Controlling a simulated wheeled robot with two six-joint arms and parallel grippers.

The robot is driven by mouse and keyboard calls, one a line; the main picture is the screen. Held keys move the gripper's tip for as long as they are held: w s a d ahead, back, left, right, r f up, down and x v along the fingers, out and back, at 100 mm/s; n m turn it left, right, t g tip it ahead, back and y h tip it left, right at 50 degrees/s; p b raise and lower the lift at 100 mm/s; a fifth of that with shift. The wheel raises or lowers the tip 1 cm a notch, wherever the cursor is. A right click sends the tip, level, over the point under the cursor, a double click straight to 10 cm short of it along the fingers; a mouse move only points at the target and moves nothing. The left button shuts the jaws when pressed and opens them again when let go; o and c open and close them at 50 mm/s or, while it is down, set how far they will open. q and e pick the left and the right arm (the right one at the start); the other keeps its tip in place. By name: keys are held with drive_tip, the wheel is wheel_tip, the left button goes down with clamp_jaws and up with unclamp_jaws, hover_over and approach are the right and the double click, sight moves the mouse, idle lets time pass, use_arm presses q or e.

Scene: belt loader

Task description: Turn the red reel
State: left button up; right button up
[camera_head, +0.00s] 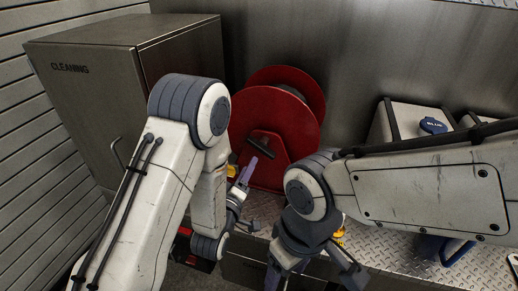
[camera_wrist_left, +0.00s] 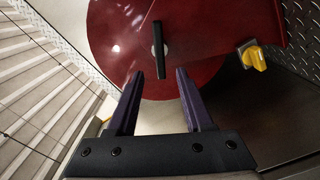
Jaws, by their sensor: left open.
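The red reel (camera_head: 280,116) stands upright on a metal deck against the back wall, with two round red flanges and a red stand. A black bar-shaped handle (camera_head: 264,139) crosses its hub; it also shows in the left wrist view (camera_wrist_left: 158,48). My left gripper (camera_head: 250,168) is open in front of the reel. In the left wrist view its purple fingers (camera_wrist_left: 159,74) point at the reel face (camera_wrist_left: 120,45), with the handle ahead between the tips and nothing held. My right gripper (camera_head: 314,276) is low in front of the deck, its fingers apart and empty.
A grey cabinet marked CLEANING (camera_head: 85,85) stands left of the reel. A pale container with a blue cap (camera_head: 433,125) stands at the right. A yellow part (camera_wrist_left: 254,56) sits beside the reel. Tread-plate deck (camera_head: 400,250) lies under my right arm.

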sight(258, 150)
use_arm(q)
drive_tip(key=b+x, duration=0.3)
drive_tip(key=x, duration=0.6)
drive_tip(key=shift+w, duration=0.2)
drive_tip(key=shift+w+d+f, duration=0.1)
drive_tip(key=shift+w+d, duration=0.1)
drive_tip(key=shift+w, duration=0.15)
clamp_jaws()
idle(1.2)
